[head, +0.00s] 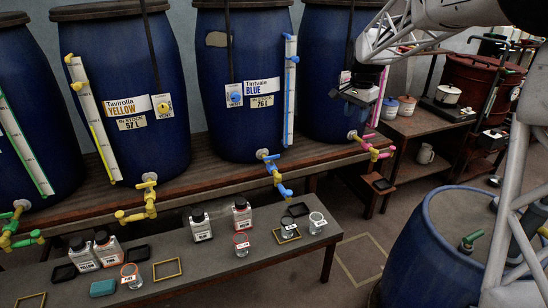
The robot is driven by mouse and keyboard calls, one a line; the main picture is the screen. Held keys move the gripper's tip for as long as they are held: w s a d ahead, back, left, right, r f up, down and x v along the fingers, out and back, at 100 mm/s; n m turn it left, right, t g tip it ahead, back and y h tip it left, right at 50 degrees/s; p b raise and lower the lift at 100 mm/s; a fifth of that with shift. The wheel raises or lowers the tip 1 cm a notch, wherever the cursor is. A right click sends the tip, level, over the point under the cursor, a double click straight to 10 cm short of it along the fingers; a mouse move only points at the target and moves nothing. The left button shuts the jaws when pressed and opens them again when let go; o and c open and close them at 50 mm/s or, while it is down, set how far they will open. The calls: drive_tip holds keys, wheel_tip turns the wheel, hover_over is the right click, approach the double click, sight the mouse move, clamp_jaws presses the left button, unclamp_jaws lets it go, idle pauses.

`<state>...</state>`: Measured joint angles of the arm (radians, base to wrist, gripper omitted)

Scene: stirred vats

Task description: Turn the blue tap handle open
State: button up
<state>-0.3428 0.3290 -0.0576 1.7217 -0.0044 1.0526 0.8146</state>
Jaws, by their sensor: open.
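The blue vat labelled "Tintvale BLUE" (225,130) stands in the middle of the back bench. Its blue and yellow tap (277,180) comes out low on the front right and points down. A blue handle part (270,157) shows near the top of the tap, and another blue piece (286,191) is at its lower end. I cannot tell how far the handle is turned. My gripper (352,94) is open and empty in front of the vat to the right, above and right of the blue tap, well apart from it.
The yellow tap (148,195) is to the left, the pink tap (370,145) to the right. The low front table (215,268) holds bottles, jars and small frames below the taps. An open blue drum (425,250) stands at front right. A side shelf (420,122) holds pots.

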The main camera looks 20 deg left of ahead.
drive_tip(key=w+a+f, duration=0.5)
drive_tip(key=w+a, duration=0.2)
drive_tip(key=a, duration=0.2)
drive_tip(key=m+g, duration=0.1)
drive_tip(key=m, duration=0.3)
hover_over(272, 156)
drive_tip(key=f, duration=2.2)
drive_tip(key=shift+d+f, duration=0.15)
drive_tip(key=shift+d, duration=0.05)
drive_tip(key=shift+a+f, duration=0.3)
drive_tip(key=shift+f, duration=0.1)
drive_tip(key=shift+f, duration=3.8)
clamp_jaws()
